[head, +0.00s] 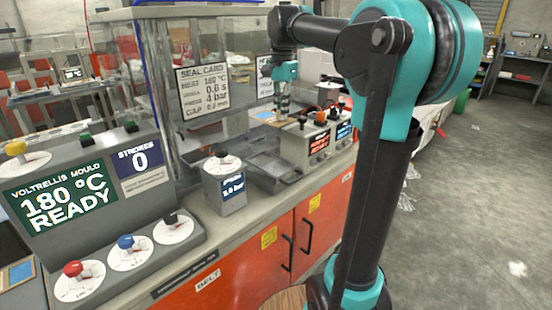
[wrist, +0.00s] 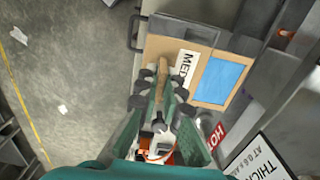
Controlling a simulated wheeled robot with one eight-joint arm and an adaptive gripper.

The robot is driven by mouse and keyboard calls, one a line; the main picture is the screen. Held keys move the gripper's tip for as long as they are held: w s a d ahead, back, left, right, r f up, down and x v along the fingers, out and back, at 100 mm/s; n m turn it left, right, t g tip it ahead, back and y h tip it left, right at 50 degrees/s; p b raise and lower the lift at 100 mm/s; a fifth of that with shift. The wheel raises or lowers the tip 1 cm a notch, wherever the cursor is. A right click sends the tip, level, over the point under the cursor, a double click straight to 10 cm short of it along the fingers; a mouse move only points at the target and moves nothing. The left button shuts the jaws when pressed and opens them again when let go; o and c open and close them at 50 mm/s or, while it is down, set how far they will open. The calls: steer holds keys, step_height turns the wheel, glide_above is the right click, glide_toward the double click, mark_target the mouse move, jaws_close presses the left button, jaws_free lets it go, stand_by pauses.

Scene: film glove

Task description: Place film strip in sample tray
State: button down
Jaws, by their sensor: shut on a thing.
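In the wrist view my gripper (wrist: 161,83) is shut on a narrow tan piece (wrist: 163,72) between its fingers. This piece reaches the edge of a tan board marked "MED"; I cannot tell whether they are joined. A blue rectangle, which looks like the film (wrist: 220,80), lies on the tan board (wrist: 152,48), right of the fingers. In the head view my gripper (head: 283,108) is small, pointing down over the bench behind the control boxes. Part of the blue film (head: 264,115) shows beside it. I cannot tell for sure which thing is the sample tray.
A grey metal tray (head: 272,160) lies on the bench. Control boxes (head: 306,143) stand close to the gripper's right. A clear guard with a seal card (head: 204,91) stands left. A dark handle (wrist: 133,32) is near the board. A "HOT" sign (wrist: 217,134) lies below the film.

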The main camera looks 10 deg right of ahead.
step_height(320, 180, down, 17)
steer(key=shift+f, duration=0.1)
stand_by(0.3)
steer(key=shift+f, duration=0.15)
steer(key=c, duration=1.7)
jaws_free()
step_height(320, 180, up, 12)
steer(key=shift+r, duration=0.15)
